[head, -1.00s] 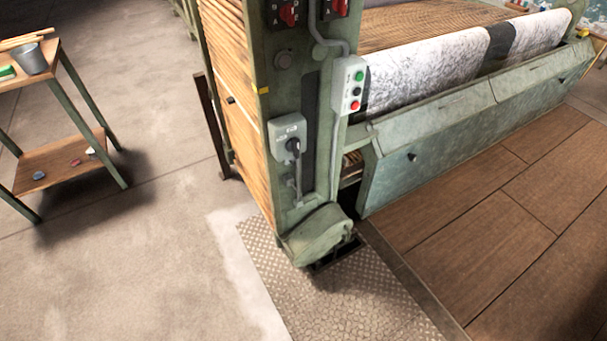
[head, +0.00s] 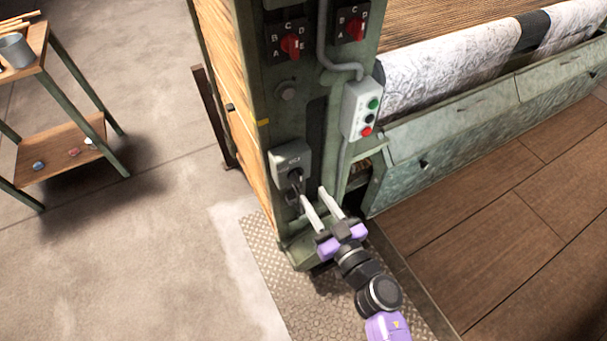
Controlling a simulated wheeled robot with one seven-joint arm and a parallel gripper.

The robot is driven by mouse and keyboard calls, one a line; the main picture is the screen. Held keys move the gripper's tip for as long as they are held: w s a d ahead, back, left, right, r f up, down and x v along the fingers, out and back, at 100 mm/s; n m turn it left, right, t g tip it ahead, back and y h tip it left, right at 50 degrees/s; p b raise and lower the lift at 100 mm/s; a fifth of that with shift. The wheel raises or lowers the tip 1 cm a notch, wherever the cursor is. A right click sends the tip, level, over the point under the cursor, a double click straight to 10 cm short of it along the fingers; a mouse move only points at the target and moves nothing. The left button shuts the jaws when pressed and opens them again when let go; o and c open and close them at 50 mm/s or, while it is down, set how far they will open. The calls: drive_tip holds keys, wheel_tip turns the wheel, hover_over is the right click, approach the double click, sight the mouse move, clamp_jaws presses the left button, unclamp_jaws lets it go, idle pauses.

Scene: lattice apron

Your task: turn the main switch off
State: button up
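A grey switch box (head: 287,157) with a black rotary handle (head: 296,178) is mounted low on the green machine post; its small lettering is too blurred to read. I take it for the main switch, and the handle appears to point downward. My gripper (head: 313,194) is open and empty, with two pale fingers apart. In the picture its fingertips are just below and right of the black handle. I cannot tell whether they touch the post. The gripper hides the lower part of the post.
Two red rotary selectors (head: 290,44) (head: 354,28) sit higher on the post (head: 287,115). A wooden side table (head: 62,150) stands at the left. The concrete floor between is clear.

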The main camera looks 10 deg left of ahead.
sight(301, 177)
drive_tip(key=b+x, duration=0.1)
drive_tip(key=x, duration=0.6)
drive_tip(key=shift+w+a, duration=0.15)
drive_tip(key=shift+c, duration=0.4)
clamp_jaws()
